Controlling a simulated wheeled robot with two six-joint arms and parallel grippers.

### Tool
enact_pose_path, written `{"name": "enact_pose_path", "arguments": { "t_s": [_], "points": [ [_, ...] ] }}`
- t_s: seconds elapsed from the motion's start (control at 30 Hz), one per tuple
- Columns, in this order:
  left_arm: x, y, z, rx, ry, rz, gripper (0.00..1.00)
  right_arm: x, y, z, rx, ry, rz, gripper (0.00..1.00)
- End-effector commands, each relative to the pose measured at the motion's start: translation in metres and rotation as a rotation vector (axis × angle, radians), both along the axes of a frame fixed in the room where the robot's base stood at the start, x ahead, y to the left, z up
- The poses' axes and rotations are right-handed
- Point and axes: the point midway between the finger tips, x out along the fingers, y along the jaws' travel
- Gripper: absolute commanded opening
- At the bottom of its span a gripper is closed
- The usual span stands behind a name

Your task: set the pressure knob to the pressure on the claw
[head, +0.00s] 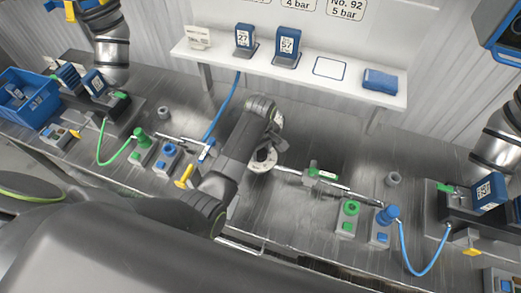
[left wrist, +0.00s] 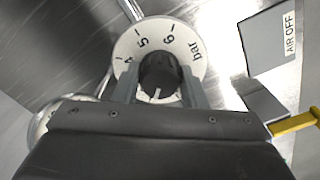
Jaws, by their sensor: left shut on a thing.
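In the left wrist view a black pressure knob (left wrist: 158,72) stands on a round white dial (left wrist: 126,45) marked 4, 5, 6 and bar. My left gripper (left wrist: 160,90) has one finger on each side of the knob and is shut on it. A white line on the knob points down the picture, away from the visible numbers. The lower dial is hidden by the gripper. I cannot make out a pressure marking on a claw. My right gripper is not in view.
A yellow lever (left wrist: 295,122) and an AIR OFF plate (left wrist: 268,42) are close beside the dial. Wall cards read 4 bar (head: 297,4) and No. 92, 5 bar (head: 344,8). A white shelf (head: 330,92) with blue boxes overhangs the bench. Blue hoses (head: 223,106) run nearby.

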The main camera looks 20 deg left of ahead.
Motion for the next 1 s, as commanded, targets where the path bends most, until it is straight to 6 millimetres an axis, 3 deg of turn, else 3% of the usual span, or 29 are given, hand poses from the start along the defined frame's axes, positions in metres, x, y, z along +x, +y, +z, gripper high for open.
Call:
{"name": "enact_pose_path", "arguments": {
  "t_s": [0.37, 1.0],
  "points": [
    [0.0005, 0.0006, 0.0005, 0.001, -0.002, -0.209, 0.16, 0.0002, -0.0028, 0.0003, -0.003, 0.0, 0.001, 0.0],
    [0.0006, 0.0013, 0.0009, 0.002, -0.003, -0.813, 0.16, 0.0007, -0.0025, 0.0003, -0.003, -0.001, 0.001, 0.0]
  ]
}}
